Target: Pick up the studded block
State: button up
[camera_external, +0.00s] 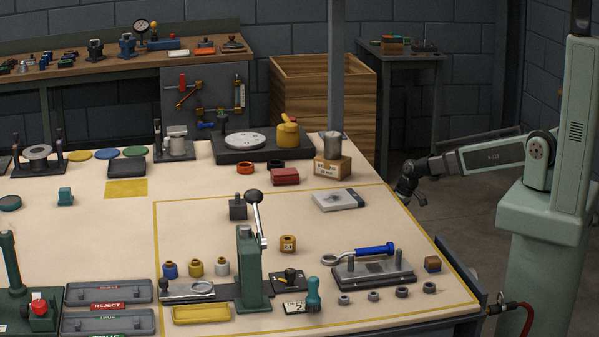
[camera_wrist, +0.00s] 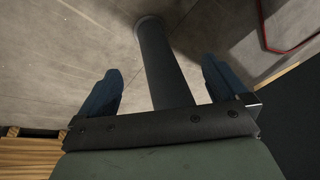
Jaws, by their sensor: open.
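A small dark grey block (camera_external: 238,208) with a short stud on top stands on the bench, left of the lever press. It looks like the studded block, though it is small in the picture. My gripper (camera_external: 408,191) hangs off the right edge of the bench, well to the right of the block and apart from it. In the wrist view my gripper (camera_wrist: 160,66) shows two blue fingers spread wide with nothing between them. The wrist view shows floor and a dark post, not the block.
The green lever press (camera_external: 251,268) stands in front of the block. A dark plate with upright pins (camera_external: 350,277), a blue-handled tool (camera_external: 374,249) and a pale grey block (camera_external: 330,202) lie to the right. A brass ring (camera_external: 287,243) sits nearby.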

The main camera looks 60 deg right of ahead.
jog(key=w+d+r+t, duration=0.2)
jog(key=w+d+r, duration=0.25)
jog(key=r, duration=0.25)
jog(key=w+d+r+n+t, duration=0.1)
jog(key=w+d+r, duration=0.3)
jog(key=w+r, duration=0.25)
jog(key=w+d+r+t, duration=0.2)
jog(key=w+d+r, duration=0.2)
jog(key=r, duration=0.3)
jog(key=w+a+r+n+t+y, duration=0.15)
jog(key=a+r, duration=0.45)
jog(key=r, duration=0.6)
jog(key=w+a+r+n+y, duration=0.1)
jog(key=a+r+n, duration=0.3)
jog(key=r, duration=0.7)
jog(key=w+a+r+n+t+y, duration=0.1)
jog(key=a+r, duration=0.6)
jog(key=r, duration=0.5)
jog(key=n+g+h, duration=0.2)
jog(key=n+g, duration=0.7)
jog(key=g, duration=0.2)
send_over(237, 203)
jog(key=d, duration=0.4)
notch_tip(237, 203, down, 15)
jog(key=shift+t, duration=0.25)
jog(key=x, duration=1.3)
jog(key=shift+d+f, duration=0.1)
jog(key=shift+f, duration=0.1)
